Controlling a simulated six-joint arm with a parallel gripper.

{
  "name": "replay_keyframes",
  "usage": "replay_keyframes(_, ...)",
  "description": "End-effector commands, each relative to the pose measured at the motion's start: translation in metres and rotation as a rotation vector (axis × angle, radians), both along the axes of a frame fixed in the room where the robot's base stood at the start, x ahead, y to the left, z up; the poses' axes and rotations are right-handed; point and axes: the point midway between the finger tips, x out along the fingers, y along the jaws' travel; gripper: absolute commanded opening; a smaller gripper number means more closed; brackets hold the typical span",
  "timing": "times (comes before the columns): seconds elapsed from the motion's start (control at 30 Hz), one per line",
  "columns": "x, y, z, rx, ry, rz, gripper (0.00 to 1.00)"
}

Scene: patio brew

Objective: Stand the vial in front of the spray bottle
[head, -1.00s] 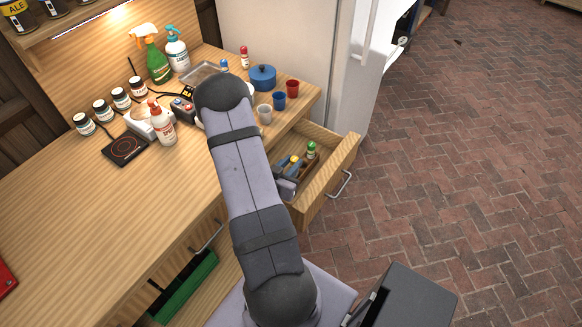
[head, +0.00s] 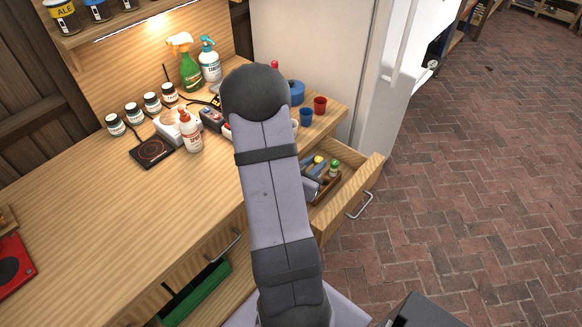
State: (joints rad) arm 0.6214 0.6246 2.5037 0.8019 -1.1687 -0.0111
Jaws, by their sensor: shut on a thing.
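The green spray bottle (head: 190,74) with an orange trigger head stands upright at the back of the wooden counter, by the back board. My arm (head: 275,190) rises through the middle of the view, and its elbow hides part of the counter. My gripper is hidden behind the arm, so what it holds does not show. I cannot make out a vial for certain. A small green-capped bottle (head: 334,168) is in the open drawer.
A blue-topped bottle (head: 210,64) stands right beside the spray bottle. Blue and red cups (head: 320,105) are at right. The drawer (head: 362,185) stands open.

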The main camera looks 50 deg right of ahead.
Motion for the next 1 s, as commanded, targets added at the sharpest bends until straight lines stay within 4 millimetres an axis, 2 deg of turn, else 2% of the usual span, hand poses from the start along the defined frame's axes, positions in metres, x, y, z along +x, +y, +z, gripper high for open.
replay_keyframes(0.17,0.007,0.004,0.009,-0.003,0.0,0.015,0.0)
replay_keyframes(0.37,0.037,0.027,0.041,-0.013,0.004,0.076,0.0)
replay_keyframes(0.6,0.086,0.077,0.095,-0.027,0.01,0.189,0.0)
replay_keyframes(0.8,0.121,0.125,0.123,-0.019,0.005,0.287,0.0)
replay_keyframes(1.0,0.143,0.166,0.145,-0.007,0.001,0.363,0.0)
